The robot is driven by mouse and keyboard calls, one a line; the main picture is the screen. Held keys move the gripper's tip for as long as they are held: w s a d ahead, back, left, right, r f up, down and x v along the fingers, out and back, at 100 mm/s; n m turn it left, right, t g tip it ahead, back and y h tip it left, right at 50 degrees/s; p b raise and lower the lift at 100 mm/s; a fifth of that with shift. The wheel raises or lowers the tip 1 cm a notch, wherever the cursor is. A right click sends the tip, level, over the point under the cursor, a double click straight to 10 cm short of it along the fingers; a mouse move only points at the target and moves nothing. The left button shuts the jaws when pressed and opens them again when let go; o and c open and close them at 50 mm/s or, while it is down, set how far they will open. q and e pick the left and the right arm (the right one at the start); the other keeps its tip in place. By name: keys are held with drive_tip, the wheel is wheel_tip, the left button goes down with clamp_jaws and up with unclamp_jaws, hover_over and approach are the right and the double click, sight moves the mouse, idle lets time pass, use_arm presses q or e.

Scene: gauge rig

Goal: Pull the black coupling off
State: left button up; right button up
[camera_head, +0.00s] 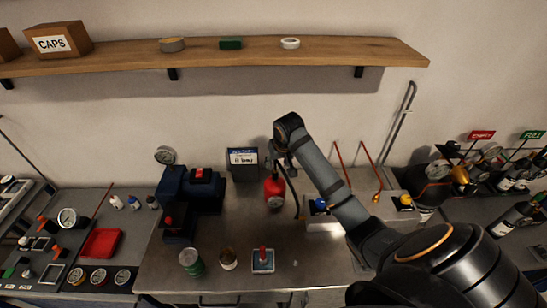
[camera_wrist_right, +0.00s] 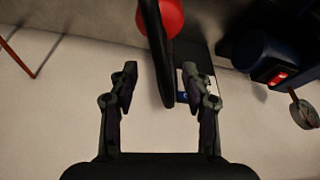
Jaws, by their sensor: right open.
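My right gripper (camera_head: 285,162) is in front of the wall, above the bench and close to a red round body (camera_head: 274,192). In the right wrist view the gripper (camera_wrist_right: 161,88) is open, its two fingers apart. A long black curved piece (camera_wrist_right: 158,50) runs down between the finger lines, with the red body (camera_wrist_right: 172,16) behind it. In the head view a thin black hose (camera_head: 296,196) hangs beside the red body. I cannot tell which part is the black coupling; the arm and gripper hide much there. My left gripper is not in view.
A blue pump-like machine (camera_head: 190,190) stands left of the red body. A labelled box (camera_head: 243,158) is behind it. A wooden shelf (camera_head: 350,52) runs above.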

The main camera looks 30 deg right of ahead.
sight(276, 172)
drive_tip(key=p+x, duration=0.1)
drive_tip(key=x, duration=0.1)
drive_tip(key=p+x, duration=0.1)
drive_tip(key=x, duration=0.2)
drive_tip(key=shift+s+f, duration=0.2)
drive_tip(key=x, duration=0.4)
drive_tip(key=shift+w+p, duration=0.1)
drive_tip(key=shift+p, duration=0.25)
drive_tip(key=shift+d+f, duration=0.1)
drive_tip(key=shift+f, duration=0.2)
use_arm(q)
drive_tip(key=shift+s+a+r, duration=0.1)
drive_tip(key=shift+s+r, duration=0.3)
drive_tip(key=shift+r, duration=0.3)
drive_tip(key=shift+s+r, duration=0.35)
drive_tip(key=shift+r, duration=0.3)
use_arm(e)
clamp_jaws()
